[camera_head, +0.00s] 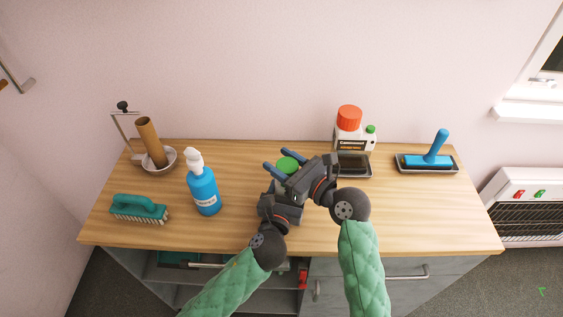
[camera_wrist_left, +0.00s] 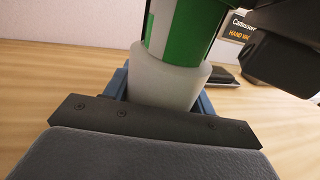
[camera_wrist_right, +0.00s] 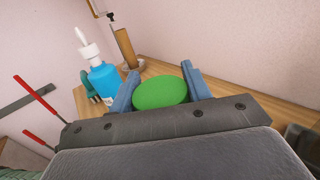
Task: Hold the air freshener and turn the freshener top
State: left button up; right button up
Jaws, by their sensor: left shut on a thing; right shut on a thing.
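The air freshener stands upright on the wooden counter, mostly hidden by my grippers in the head view. Its green top (camera_head: 287,164) shows there between the blue fingers of my right gripper (camera_head: 275,160). In the right wrist view the round green top (camera_wrist_right: 160,93) sits between both fingers, and that gripper is shut on it. In the left wrist view the freshener's whitish base (camera_wrist_left: 165,80) is between the fingers of my left gripper (camera_wrist_left: 162,92), which is shut on it. The green and white body (camera_wrist_left: 180,30) rises above the base.
A blue pump bottle (camera_head: 204,190) and a teal brush (camera_head: 138,209) stand to the left, with a cardboard tube (camera_head: 150,142) in a metal holder behind. The front right counter is clear.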

jog(key=shift+m+t+h, duration=0.6)
jog(key=shift+t, duration=0.1)
jog(key=o, duration=1)
jog(key=shift+d, duration=0.1)
jog(key=v, duration=1.2)
jog(key=shift+r, duration=0.1)
